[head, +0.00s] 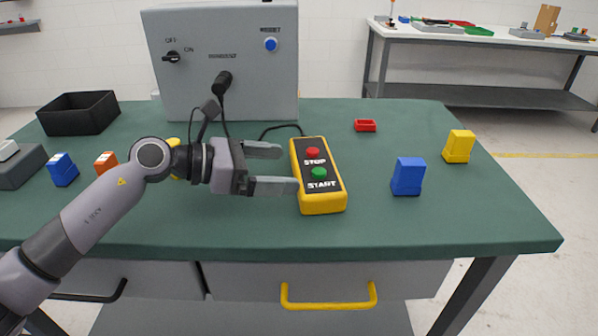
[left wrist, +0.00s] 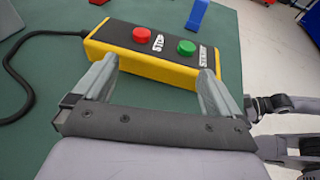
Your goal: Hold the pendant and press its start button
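The yellow pendant (head: 321,203) lies on the green table, with a red STOP button (head: 313,152) and a green START button (head: 319,173) on its black face. My left gripper (head: 288,168) is open and empty at the pendant's left long side, fingers pointing at it. In the left wrist view the pendant (left wrist: 150,67) lies just ahead of the two fingertips, and the green button (left wrist: 187,47) shows between them. I cannot tell whether the fingertips touch it. Dark parts at the right edge of the left wrist view may be my right arm; its fingers are unclear.
A grey control cabinet (head: 222,60) stands at the back, joined to the pendant by a black cable (left wrist: 22,70). A black bin (head: 78,114) stands back left.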

